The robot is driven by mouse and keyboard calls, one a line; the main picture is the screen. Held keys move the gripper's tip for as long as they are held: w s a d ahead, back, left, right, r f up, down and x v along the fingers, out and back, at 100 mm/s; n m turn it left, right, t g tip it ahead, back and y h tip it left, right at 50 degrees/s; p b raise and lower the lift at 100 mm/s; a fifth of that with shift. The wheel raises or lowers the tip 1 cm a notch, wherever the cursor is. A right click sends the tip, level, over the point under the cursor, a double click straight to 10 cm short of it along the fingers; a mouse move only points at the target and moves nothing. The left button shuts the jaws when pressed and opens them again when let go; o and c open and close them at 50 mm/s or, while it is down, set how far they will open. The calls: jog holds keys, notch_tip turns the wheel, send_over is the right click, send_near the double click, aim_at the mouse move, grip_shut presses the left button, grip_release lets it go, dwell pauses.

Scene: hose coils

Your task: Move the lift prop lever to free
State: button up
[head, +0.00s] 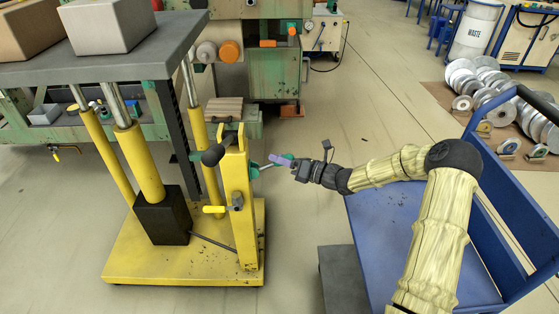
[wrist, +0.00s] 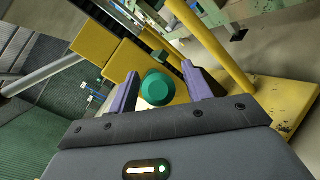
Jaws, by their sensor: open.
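The yellow lift (head: 180,249) stands at left, with a yellow upright post (head: 238,200) at its right side. A lever with a thin rod (head: 265,165) sticks out to the right from this post. Its green knob shows large in the wrist view (wrist: 157,89). No label shows, so I cannot tell if it is the prop lever or how it is set. My gripper (head: 279,160) is at the lever's outer end. Its purple fingers (wrist: 161,90) are open, one on each side of the knob in the wrist view. I cannot tell whether they touch it.
The lift's grey top (head: 150,60) carries boxes. A blue cart (head: 410,240) stands below my arm. A green machine (head: 272,75) is behind. Clear floor lies behind my arm.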

jog(key=shift+w+a, duration=0.25)
jog(key=shift+a, duration=0.2)
jog(key=shift+c, duration=0.3)
grip_shut()
jog(key=shift+d, duration=0.1)
